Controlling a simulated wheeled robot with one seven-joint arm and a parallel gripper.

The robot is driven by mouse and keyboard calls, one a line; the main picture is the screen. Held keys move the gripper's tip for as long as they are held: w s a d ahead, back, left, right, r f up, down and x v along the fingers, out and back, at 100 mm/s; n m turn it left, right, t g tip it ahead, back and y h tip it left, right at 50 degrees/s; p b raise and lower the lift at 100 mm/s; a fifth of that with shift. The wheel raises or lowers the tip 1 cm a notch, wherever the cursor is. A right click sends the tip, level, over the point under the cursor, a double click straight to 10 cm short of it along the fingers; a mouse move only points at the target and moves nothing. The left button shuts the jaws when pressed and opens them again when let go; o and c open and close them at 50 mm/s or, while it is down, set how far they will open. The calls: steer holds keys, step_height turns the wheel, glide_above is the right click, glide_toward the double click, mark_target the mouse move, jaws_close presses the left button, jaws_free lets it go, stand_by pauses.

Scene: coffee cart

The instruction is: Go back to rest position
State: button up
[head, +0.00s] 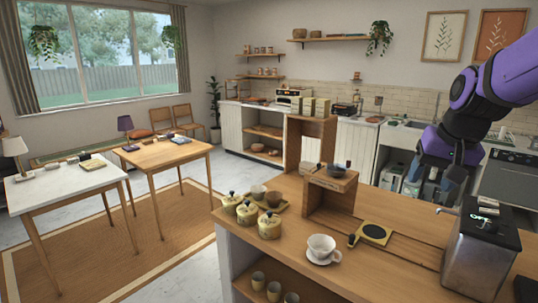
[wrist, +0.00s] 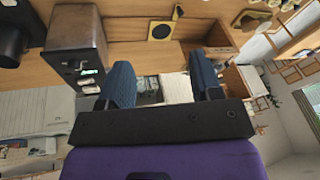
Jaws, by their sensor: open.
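My purple arm (head: 490,85) comes in from the upper right in the head view. My gripper (head: 430,192) hangs fingers-down above the back right of the wooden counter (head: 395,265), behind the metal machine. In the wrist view the two blue fingers of my gripper (wrist: 162,75) stand wide apart with nothing between them. The gripper is open and touches nothing that I can make out. A white cup (head: 321,246) stands on its saucer on the counter, well away from the gripper.
A metal machine with a lit display (head: 482,248) stands at the counter's right, close to my gripper; it also shows in the wrist view (wrist: 78,38). A black pad (head: 374,233), a wooden stand (head: 330,195) and lidded jars (head: 269,225) share the counter. Space above it is open.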

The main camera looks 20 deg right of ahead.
steer(key=s+a+r+n, duration=0.1)
steer(key=s+a+n, duration=0.2)
steer(key=a, duration=0.4)
steer(key=s+a+r+n+t, duration=0.1)
steer(key=s+a+n, duration=0.3)
steer(key=a, duration=0.3)
steer(key=shift+s+a+r, duration=0.2)
steer(key=shift+s+r, duration=0.15)
steer(key=shift+r, duration=0.05)
